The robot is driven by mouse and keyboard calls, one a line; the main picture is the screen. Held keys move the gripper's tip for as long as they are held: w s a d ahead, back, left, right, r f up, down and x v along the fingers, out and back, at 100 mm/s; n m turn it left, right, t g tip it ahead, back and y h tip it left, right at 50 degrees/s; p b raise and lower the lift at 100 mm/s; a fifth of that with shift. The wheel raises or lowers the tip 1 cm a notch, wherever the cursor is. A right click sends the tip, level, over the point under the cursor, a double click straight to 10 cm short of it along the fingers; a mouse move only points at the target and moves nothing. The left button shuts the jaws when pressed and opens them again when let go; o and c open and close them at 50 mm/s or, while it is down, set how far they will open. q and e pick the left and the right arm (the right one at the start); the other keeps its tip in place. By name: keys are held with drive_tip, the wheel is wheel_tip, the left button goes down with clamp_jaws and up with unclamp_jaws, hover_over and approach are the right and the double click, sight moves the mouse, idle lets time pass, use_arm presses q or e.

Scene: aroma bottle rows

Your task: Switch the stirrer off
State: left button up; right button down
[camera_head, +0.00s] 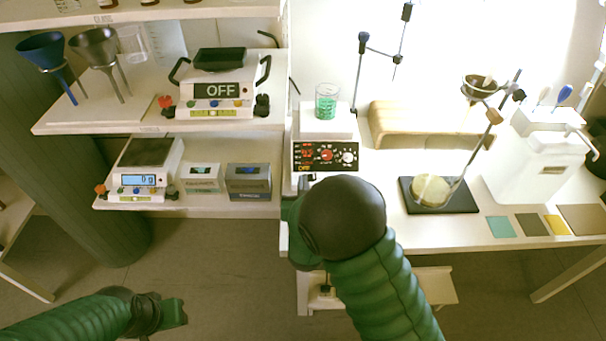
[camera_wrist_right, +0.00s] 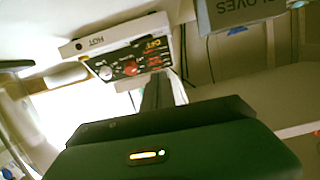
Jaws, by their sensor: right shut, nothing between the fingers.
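The stirrer (camera_head: 326,128) is a white box with a black front panel, under a beaker of green liquid (camera_head: 326,103). Its panel has a red knob (camera_head: 327,155), a white knob (camera_head: 348,157), red figures and small orange lettering that seems to read OFF. In the right wrist view the stirrer panel (camera_wrist_right: 130,62) appears upside down. My right gripper (camera_wrist_right: 160,92) is shut and empty, its fingertips just in front of the panel; contact cannot be told. My right wrist mostly hides it in the head view. My left gripper (camera_head: 174,312) is low at left, away from the table; its opening is unclear.
To the left are shelves with a device showing OFF (camera_head: 215,100), a scale (camera_head: 144,175) and two boxes. A wooden block (camera_head: 410,118), a black stand base (camera_head: 440,207) and a white container (camera_head: 535,170) stand right of the stirrer. A gap separates shelves and table.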

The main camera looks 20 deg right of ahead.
use_arm(q)
drive_tip(key=shift+w+d+r, duration=0.1)
drive_tip(key=shift+d+r, duration=0.05)
use_arm(e)
drive_tip(key=shift+v, duration=1.5)
